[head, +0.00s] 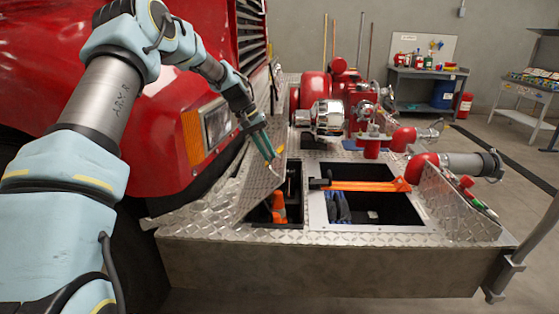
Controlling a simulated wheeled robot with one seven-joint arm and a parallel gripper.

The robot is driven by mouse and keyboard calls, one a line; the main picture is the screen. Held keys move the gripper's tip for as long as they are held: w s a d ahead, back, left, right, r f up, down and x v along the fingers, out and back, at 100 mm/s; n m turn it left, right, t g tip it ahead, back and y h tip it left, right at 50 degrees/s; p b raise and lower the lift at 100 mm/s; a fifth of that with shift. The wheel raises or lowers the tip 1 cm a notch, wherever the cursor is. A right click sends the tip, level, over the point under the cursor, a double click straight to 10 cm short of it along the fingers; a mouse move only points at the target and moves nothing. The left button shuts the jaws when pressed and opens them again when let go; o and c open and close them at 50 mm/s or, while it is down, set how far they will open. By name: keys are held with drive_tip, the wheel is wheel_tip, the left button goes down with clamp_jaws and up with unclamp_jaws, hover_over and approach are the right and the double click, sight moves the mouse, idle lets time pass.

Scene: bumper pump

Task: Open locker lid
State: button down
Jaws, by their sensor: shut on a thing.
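The locker lid (262,187) is a diamond-plate panel on the bumper, left of the middle. It stands tilted up, and the dark locker (263,214) shows beside and below its raised right side. An orange object (279,206) with a pale band is inside the locker. My gripper (272,160) comes down from the upper left and is shut on the lid near its upper part. Its fingers hide the exact point of contact.
A second open compartment (372,208) lies to the right, with an orange-handled tool (370,185) across it. The red pump and chrome fittings (328,118) stand behind. The truck's headlight (217,123) is close on the left.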

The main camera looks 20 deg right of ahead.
drive_tip(key=shift+w+a+r, duration=0.1)
drive_tip(key=shift+w+a, duration=0.3)
drive_tip(key=shift+a, duration=0.4)
drive_tip(key=shift+w+a+r, duration=0.15)
drive_tip(key=shift+w+a, duration=0.2)
drive_tip(key=shift+a, duration=0.5)
drive_tip(key=shift+w+a+r, duration=0.1)
drive_tip(key=shift+w+a, duration=0.3)
drive_tip(key=shift+a, duration=0.4)
drive_tip(key=c, duration=1.1)
unclamp_jaws()
drive_tip(key=shift+o, duration=1.2)
drive_tip(key=shift+d+r, duration=0.25)
